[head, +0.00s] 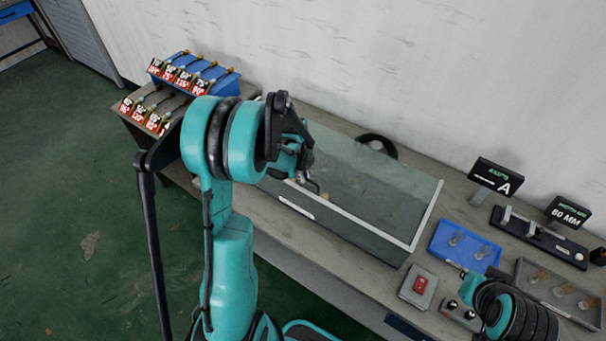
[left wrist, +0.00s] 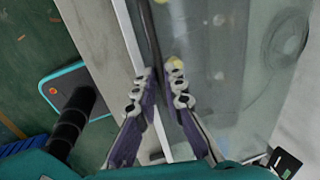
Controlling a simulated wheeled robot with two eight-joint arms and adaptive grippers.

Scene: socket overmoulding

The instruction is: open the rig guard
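The rig guard (head: 375,195) is a clear, pale-edged box cover on the bench, and it appears to be down. Its light front edge also shows in the left wrist view (left wrist: 131,40). My left gripper (head: 312,185) is over the guard's front left part, partly hidden by my own arm in the head view. In the left wrist view its two fingers (left wrist: 158,80) are apart, with a dark bar (left wrist: 150,30) running along the gap between them. I cannot tell whether they touch it. My right arm shows at the lower right, but its gripper is out of sight.
A blue rack (head: 222,76) with labelled parts stands at the back left of the bench. To the guard's right are a blue tray (head: 465,246), a red button box (head: 419,287), a grey tray (head: 560,290) and two small displays. A wall stands behind.

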